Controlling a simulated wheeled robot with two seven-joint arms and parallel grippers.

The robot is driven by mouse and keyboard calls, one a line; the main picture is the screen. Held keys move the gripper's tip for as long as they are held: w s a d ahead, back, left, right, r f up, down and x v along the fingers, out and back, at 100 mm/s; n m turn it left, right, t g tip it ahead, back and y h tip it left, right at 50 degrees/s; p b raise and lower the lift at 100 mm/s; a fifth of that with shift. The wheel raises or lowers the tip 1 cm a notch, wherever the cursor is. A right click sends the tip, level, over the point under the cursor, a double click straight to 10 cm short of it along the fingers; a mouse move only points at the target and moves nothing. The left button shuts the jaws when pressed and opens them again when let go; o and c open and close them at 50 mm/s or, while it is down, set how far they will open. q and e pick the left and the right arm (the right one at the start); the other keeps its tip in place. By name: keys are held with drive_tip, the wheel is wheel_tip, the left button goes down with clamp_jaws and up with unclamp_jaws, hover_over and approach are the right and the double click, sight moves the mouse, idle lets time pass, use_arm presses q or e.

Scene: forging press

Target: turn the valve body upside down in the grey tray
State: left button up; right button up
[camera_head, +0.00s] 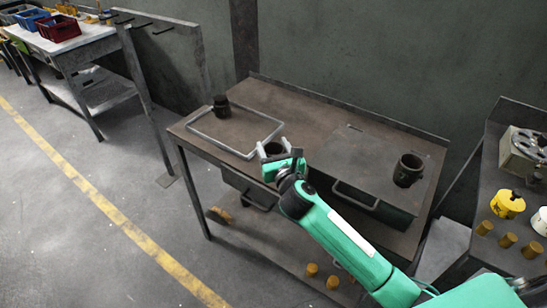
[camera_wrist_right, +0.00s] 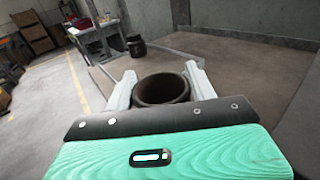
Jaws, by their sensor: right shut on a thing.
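My right gripper (camera_head: 273,148) is shut on a dark, hollow cylindrical valve body (camera_wrist_right: 161,90) beside the near right corner of the grey tray (camera_head: 213,140). In the right wrist view the part's round open end faces up between the two pale fingers. Its lower part is hidden by the gripper. A second dark part (camera_head: 221,107), with a narrower top, stands in the far left corner of the tray; it also shows in the right wrist view (camera_wrist_right: 136,47). The rest of the tray floor is bare. My left gripper is not in view.
Another dark hollow cylinder (camera_head: 408,170) stands on the right of the brown table (camera_head: 300,105). A side bench at right holds yellow and white parts (camera_head: 507,204). A wall runs behind the table.

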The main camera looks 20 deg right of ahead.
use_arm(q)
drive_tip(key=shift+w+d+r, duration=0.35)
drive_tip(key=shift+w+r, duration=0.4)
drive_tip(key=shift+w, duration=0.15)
use_arm(e)
drive_tip(key=shift+f, duration=1.55)
use_arm(q)
drive_tip(key=shift+b, duration=0.3)
use_arm(e)
drive_tip(key=shift+f, duration=0.1)
drive_tip(key=o, duration=1.3)
drive_tip(key=shift+f, duration=0.1)
drive_tip(key=shift+c, duration=0.2)
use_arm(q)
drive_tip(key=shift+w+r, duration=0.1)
use_arm(e)
drive_tip(key=shift+s, duration=0.35)
drive_tip(key=s, duration=0.4)
drive_tip(key=shift+s, duration=0.2)
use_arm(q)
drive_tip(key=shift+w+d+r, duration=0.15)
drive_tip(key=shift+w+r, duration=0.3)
use_arm(e)
drive_tip(key=s, duration=0.7)
